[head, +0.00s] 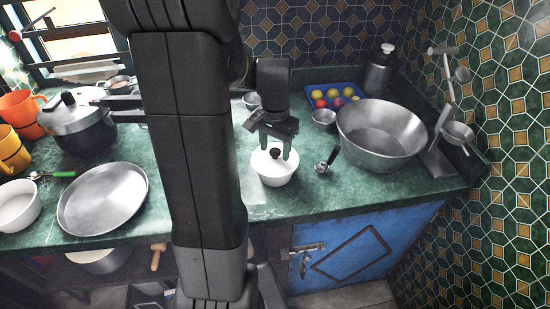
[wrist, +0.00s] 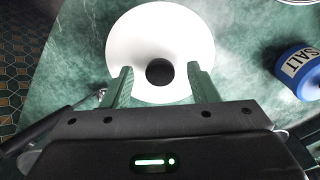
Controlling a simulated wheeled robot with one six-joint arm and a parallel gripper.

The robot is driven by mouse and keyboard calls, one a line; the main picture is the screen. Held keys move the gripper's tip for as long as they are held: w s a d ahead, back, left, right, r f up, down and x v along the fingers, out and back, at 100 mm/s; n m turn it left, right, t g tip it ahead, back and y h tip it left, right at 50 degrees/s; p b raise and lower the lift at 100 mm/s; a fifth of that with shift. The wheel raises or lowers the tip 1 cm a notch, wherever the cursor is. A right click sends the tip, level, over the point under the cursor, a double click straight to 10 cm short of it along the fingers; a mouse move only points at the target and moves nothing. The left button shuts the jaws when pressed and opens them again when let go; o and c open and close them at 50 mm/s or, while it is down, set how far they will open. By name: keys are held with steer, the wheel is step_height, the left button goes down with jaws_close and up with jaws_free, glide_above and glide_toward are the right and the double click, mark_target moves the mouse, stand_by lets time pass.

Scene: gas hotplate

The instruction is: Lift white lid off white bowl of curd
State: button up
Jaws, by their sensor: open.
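The white bowl (head: 274,179) stands on the green marble counter, under my gripper. Its white lid (head: 261,162) has a dark round knob (head: 275,153). In the wrist view the lid (wrist: 160,35) fills the top middle and its black knob (wrist: 159,71) lies between the fingertips. My gripper (head: 275,155) points down with its two green fingers apart, one on each side of the knob. In the wrist view the gripper (wrist: 160,80) is open, with gaps between fingers and knob. The curd is hidden under the lid.
A ladle (head: 327,163) lies just right of the bowl, near a large steel basin (head: 382,135) and a small steel bowl (head: 324,117). A blue salt container (wrist: 303,72) shows at right in the wrist view. A steel plate (head: 103,199) and pressure cooker (head: 77,120) stand left.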

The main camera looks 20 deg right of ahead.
mark_target(275, 151)
steer(key=c, duration=1.1)
steer(key=shift+o, duration=0.2)
step_height(275, 151, up, 13)
steer(key=p, duration=0.3)
